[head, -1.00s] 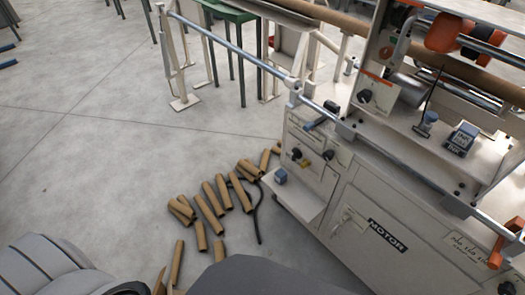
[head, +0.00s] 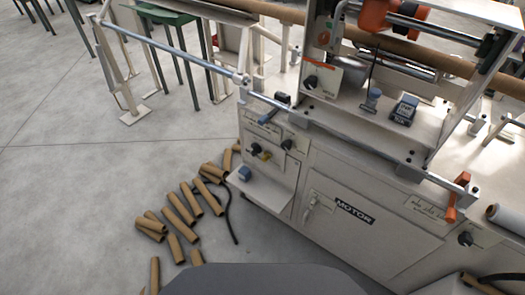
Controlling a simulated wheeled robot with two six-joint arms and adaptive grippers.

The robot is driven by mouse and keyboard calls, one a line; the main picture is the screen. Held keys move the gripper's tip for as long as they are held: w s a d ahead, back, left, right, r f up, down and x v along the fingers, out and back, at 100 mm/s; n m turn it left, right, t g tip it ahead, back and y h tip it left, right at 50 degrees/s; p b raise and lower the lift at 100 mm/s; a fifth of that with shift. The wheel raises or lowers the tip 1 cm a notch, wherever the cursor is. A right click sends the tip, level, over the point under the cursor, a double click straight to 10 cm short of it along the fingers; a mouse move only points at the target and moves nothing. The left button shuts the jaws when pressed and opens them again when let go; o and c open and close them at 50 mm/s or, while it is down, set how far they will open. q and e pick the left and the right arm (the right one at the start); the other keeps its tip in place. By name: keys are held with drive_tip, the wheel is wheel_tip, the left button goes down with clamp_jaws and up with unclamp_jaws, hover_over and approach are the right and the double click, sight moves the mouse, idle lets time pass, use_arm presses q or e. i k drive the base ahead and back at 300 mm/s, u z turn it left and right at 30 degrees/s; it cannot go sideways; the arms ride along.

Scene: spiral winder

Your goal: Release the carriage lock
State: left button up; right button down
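The spiral winder fills the right of the head view. Its carriage (head: 345,108) is a pale upright frame standing on a long rail along the machine's front edge. An orange handle (head: 450,212) hangs at the carriage's lower right corner, by the rail. Small blue-and-dark parts (head: 404,109) sit on the carriage plate. I cannot tell for sure which of these is the lock. Neither of my grippers is in view.
A MOTOR cabinet (head: 385,240) and a control panel (head: 262,148) with dark knobs form the machine's front. A small shelf (head: 262,192) juts out on the left. Several cardboard tubes (head: 180,207) and a black cable lie on the floor.

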sight(267, 156)
drive_tip(key=k, duration=1.3)
drive_tip(key=u, duration=0.95)
drive_tip(key=i, duration=1.75)
drive_tip(key=z, duration=0.3)
